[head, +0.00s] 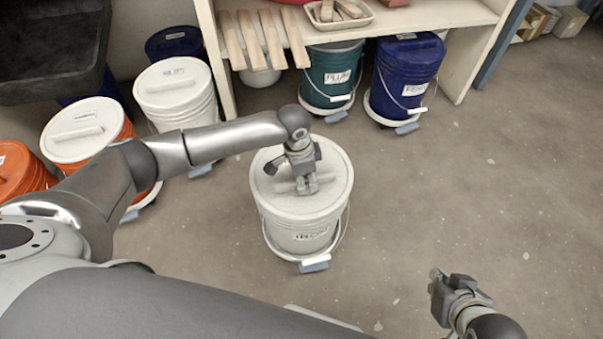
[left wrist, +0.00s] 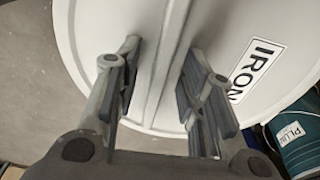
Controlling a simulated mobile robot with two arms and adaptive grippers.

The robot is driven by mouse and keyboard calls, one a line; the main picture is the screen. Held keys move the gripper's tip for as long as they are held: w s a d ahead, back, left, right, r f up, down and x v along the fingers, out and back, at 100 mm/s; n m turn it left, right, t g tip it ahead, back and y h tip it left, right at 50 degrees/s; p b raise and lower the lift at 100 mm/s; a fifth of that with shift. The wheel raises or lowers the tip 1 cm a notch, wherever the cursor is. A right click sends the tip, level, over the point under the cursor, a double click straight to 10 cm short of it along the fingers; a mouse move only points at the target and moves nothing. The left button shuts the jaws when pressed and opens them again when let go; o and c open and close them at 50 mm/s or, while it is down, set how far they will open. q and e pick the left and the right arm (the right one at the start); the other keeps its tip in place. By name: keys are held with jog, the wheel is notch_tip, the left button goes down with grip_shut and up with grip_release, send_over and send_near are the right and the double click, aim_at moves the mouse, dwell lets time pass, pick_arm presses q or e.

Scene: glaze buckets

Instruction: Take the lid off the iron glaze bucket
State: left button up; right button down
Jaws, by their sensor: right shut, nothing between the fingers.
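The iron glaze bucket (head: 300,235) is white and stands upright on the floor, with a white lid (head: 328,170) on top. A raised bar handle (head: 287,187) crosses the lid. In the left wrist view the lid (left wrist: 225,40) carries an IRON label (left wrist: 256,70). My left gripper (head: 308,190) is down at the handle. In the left wrist view its two fingers (left wrist: 160,85) are apart, one on each side of the handle bar (left wrist: 166,65), with gaps showing. My right gripper (head: 438,284) is shut and empty, low over the floor at the right.
White-lidded buckets (head: 173,85) and orange ones (head: 85,135) stand at the left. A teal PLUM bucket (head: 330,75) and a blue bucket (head: 405,75) stand under a shelf table (head: 425,15). The floor (head: 500,160) right of the iron bucket is clear.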

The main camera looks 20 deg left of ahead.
dwell(0.8)
pick_arm(q)
grip_shut()
